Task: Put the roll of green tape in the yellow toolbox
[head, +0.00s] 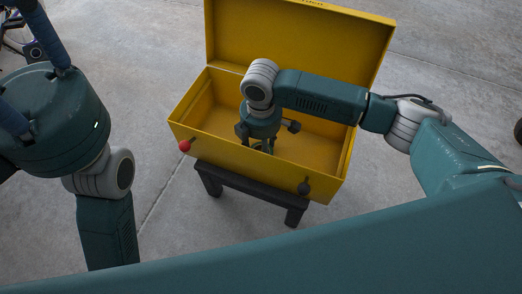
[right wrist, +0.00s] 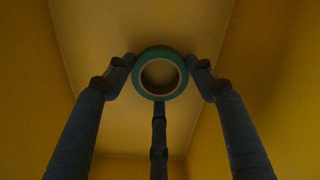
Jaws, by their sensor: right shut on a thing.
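The yellow toolbox (head: 208,142) stands open in the middle of the head view, its lid raised at the back. My right gripper (head: 262,148) reaches down into the toolbox. In the right wrist view its fingers (right wrist: 160,82) are shut on the roll of green tape (right wrist: 160,97), a green ring with a pale inner core. The toolbox's yellow inside (right wrist: 270,90) surrounds it there. I cannot tell whether the tape touches the toolbox floor. In the head view the tape is mostly hidden by the gripper and the front wall.
The toolbox rests on a small dark stool (head: 250,186). A red knob (head: 185,146) and a dark knob (head: 304,188) are on its front. The grey concrete floor (head: 170,60) around it is clear. Part of a wheeled thing (head: 14,32) shows at the top left.

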